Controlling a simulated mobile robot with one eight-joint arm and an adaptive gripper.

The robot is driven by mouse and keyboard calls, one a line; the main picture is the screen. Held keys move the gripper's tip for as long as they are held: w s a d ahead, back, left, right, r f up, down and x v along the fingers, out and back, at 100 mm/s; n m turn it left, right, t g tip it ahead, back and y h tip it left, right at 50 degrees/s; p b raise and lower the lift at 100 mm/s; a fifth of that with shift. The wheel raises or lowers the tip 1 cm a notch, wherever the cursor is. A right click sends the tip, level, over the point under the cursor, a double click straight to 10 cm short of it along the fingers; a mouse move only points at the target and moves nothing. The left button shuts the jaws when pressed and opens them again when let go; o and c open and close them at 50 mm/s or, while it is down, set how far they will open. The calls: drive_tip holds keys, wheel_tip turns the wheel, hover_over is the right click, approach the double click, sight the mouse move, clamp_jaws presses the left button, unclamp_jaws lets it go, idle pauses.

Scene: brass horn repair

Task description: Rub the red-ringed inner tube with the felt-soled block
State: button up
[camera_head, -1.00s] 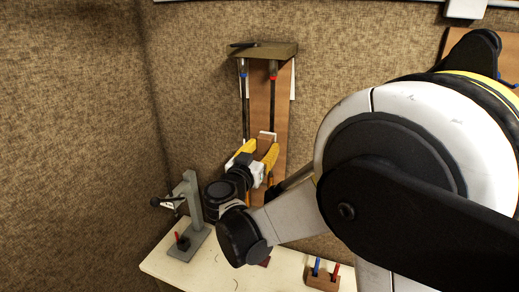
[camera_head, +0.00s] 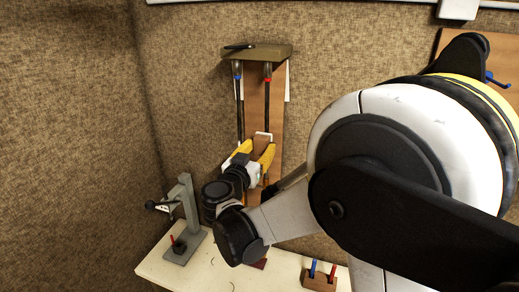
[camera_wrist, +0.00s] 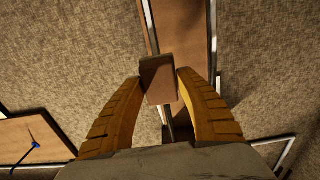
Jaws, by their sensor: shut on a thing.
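The red-ringed inner tube (camera_head: 267,102) hangs upright on the right side of a wall rack, its red ring near the top. My gripper (camera_head: 257,149), with yellow fingers, is at the lower part of the rack, in front of it. In the wrist view my gripper (camera_wrist: 159,92) is shut on a brown block (camera_wrist: 158,78), which stands out beyond the fingertips. Its felt sole cannot be made out. The lower end of the red-ringed tube is hidden behind my gripper. I cannot tell whether the block touches the tube.
A blue-ringed tube (camera_head: 239,105) hangs left of the red-ringed one, under a shelf (camera_head: 257,53) with a dark item on top. Below is a pale bench (camera_head: 215,270) with a grey stand (camera_head: 188,215) and a small wooden holder (camera_head: 319,281) with blue and red pegs.

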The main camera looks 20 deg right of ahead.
sight(267, 100)
drive_tip(key=shift+w+d, duration=0.35)
drive_tip(key=shift+w, duration=0.15)
drive_tip(key=shift+r, duration=0.1)
drive_tip(key=shift+s+r+p, duration=0.1)
drive_tip(key=shift+r+p, duration=0.75)
drive_tip(key=shift+r, duration=0.75)
drive_tip(key=shift+r+p, duration=1.2)
drive_tip(key=shift+r, duration=1)
drive_tip(key=shift+r+p, duration=1.4)
drive_tip(key=shift+r, duration=1.3)
drive_tip(key=shift+f, duration=0.15)
drive_tip(key=shift+f+b, duration=0.1)
drive_tip(key=shift+b, duration=0.25)
wheel_tip(267, 100, down, 13)
drive_tip(key=b, duration=1.2)
